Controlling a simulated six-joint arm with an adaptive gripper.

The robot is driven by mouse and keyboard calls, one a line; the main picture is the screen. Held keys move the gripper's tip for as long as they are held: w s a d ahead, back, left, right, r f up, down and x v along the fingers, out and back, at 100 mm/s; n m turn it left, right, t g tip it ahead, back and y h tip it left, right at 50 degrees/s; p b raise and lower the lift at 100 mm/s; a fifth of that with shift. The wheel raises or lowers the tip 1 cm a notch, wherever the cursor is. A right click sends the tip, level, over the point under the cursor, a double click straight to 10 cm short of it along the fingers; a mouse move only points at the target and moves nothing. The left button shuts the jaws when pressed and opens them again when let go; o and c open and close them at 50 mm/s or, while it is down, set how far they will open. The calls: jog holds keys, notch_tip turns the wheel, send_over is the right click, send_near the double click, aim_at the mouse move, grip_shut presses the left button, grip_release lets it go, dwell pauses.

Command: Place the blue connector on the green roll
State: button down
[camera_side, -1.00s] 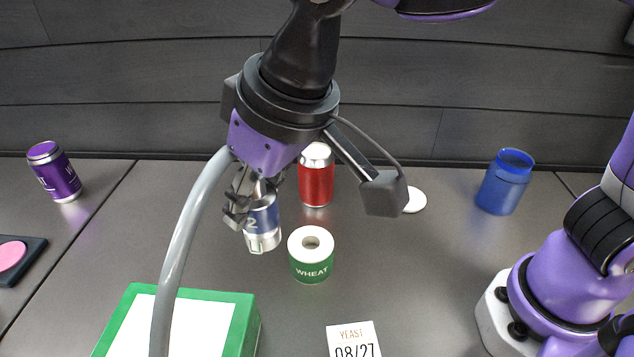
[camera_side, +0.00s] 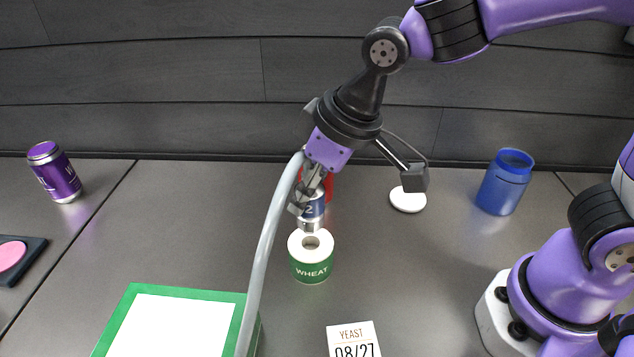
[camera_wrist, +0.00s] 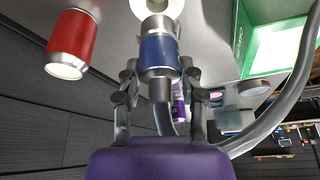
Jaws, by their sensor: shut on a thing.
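The blue connector (camera_side: 312,208), a blue cylinder with silver ends and a "2" on it, is held in my gripper (camera_side: 308,190). In the side view its lower end is just above or at the top of the green roll (camera_side: 312,262), which is marked WHEAT and stands upright with a white top. I cannot tell whether they touch. In the wrist view the connector (camera_wrist: 159,50) sits between the two fingers of my gripper (camera_wrist: 160,85). Behind it, part of the roll's white top (camera_wrist: 172,8) shows; the connector hides the rest.
A red can (camera_wrist: 73,44) stands close behind the connector, mostly hidden in the side view. A white disc (camera_side: 408,200) and a blue jar (camera_side: 504,182) are to the right. A green-framed white panel (camera_side: 180,325) and a YEAST card (camera_side: 353,340) lie in front. A purple can (camera_side: 55,172) is far left.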

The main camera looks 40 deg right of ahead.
aim_at(310, 211)
jog(key=shift+f, duration=2.05)
jog(key=shift+f, duration=0.15)
jog(key=shift+c, duration=2.1)
grip_release()
jog(key=v, duration=1.1)
jog(key=s+d+f+m+h, duration=0.1)
jog(key=s+d+m, duration=0.1)
jog(key=d, duration=0.4)
jog(key=s+d+f+m+t, duration=0.1)
jog(key=s+d+m, duration=0.1)
jog(key=d, duration=0.5)
jog(key=shift+s+f+m+h, duration=0.15)
jog(key=shift+s+m+h, duration=0.15)
jog(key=shift+s+h, duration=0.1)
